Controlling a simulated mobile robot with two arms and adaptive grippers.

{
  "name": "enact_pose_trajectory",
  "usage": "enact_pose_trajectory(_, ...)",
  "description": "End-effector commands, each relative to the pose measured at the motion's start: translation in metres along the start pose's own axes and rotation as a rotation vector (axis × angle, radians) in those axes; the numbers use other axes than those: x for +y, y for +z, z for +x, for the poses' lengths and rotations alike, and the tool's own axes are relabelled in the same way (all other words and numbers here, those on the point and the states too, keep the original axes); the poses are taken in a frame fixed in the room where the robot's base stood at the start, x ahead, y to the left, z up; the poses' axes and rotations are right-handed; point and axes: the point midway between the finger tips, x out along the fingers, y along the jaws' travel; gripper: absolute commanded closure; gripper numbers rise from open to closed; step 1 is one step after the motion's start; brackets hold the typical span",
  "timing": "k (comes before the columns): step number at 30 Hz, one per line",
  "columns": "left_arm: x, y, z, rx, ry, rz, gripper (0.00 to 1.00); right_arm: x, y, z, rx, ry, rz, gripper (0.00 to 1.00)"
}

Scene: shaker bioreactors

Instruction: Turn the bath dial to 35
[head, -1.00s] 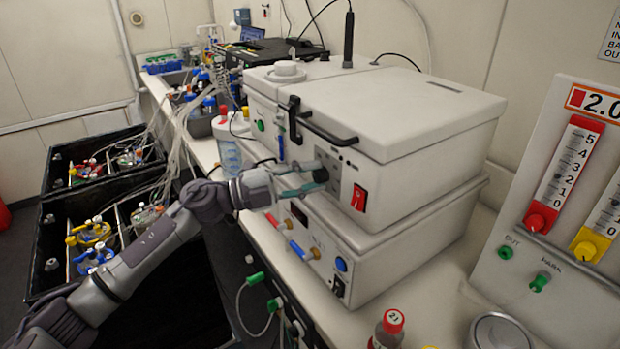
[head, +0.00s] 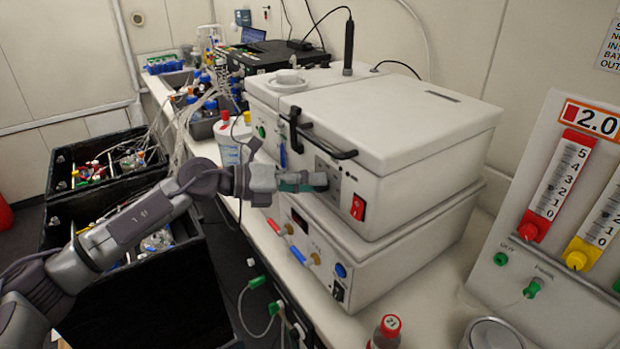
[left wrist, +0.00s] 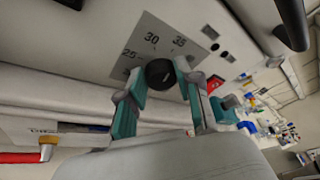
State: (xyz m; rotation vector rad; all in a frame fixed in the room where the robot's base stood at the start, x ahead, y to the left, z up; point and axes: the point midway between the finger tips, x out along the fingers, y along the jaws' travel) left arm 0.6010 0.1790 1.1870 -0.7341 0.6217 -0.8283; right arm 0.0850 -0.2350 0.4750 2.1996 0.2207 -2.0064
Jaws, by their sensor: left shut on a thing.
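The bath (head: 395,110) is a white box with a lid and a black handle. In the left wrist view its black dial (left wrist: 159,73) sits on a grey scale plate (left wrist: 165,45) with 25, 30 and 35 readable. My left gripper (head: 322,181) is at the bath's front; in the left wrist view its teal fingers (left wrist: 161,72) are closed on the dial from both sides. I cannot tell which number the dial points to. In the head view the gripper mostly hides the dial. My right gripper is not in view.
A red switch (head: 357,207) is right of the dial. Another white unit (head: 385,245) with colored fittings is below the bath. A red-capped bottle (head: 387,331) stands at the front edge. A panel with red and yellow gauges (head: 550,190) is at the right. Black crates (head: 130,310) stand left of the bench.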

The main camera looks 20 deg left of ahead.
Motion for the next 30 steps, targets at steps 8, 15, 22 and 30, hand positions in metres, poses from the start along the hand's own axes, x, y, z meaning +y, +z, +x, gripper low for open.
enact_pose_trajectory(8, -0.0018, -0.0006, 0.0001, 0.011, 0.058, 0.141, 1.00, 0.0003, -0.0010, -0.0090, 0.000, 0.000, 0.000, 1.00)
enact_pose_trajectory(15, -0.0012, -0.0018, 0.0005, 0.015, 0.080, 0.191, 1.00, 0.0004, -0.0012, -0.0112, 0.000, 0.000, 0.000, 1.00)
enact_pose_trajectory(22, -0.0008, -0.0023, 0.0006, 0.016, 0.084, 0.201, 1.00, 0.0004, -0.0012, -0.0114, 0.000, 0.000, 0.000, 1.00)
enact_pose_trajectory(30, -0.0007, -0.0025, 0.0007, 0.016, 0.084, 0.200, 0.61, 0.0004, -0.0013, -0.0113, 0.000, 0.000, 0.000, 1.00)
